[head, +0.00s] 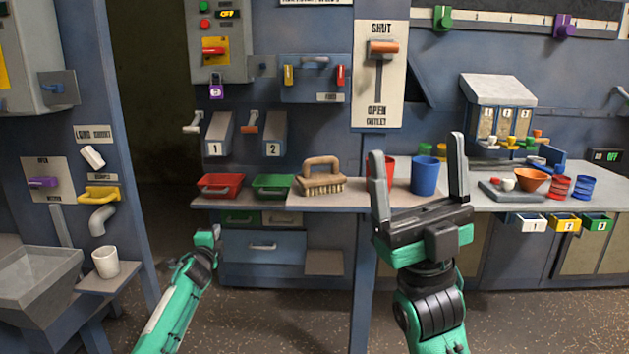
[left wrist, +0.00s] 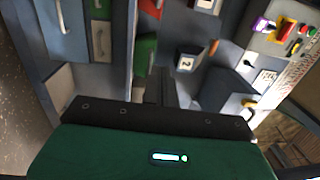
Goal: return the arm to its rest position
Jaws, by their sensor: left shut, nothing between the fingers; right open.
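My left arm (head: 172,312) comes in low from the left in the head view. Its gripper (head: 208,240) is over the floor gap in front of the bench, left of the blue drawer (head: 263,246). In the left wrist view the gripper's dark fingers (left wrist: 160,88) are together with nothing between them. My right gripper (head: 418,170) stands upright in front of the bench, fingers wide apart and empty. It partly hides a red cup (head: 389,170). Neither gripper visibly holds anything.
The bench holds a red tray (head: 220,185), a green tray (head: 272,186), a brush (head: 321,178) and a blue cup (head: 425,174). A white cup (head: 105,262) stands on a left shelf beside a grey basin (head: 38,278). Open floor lies below.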

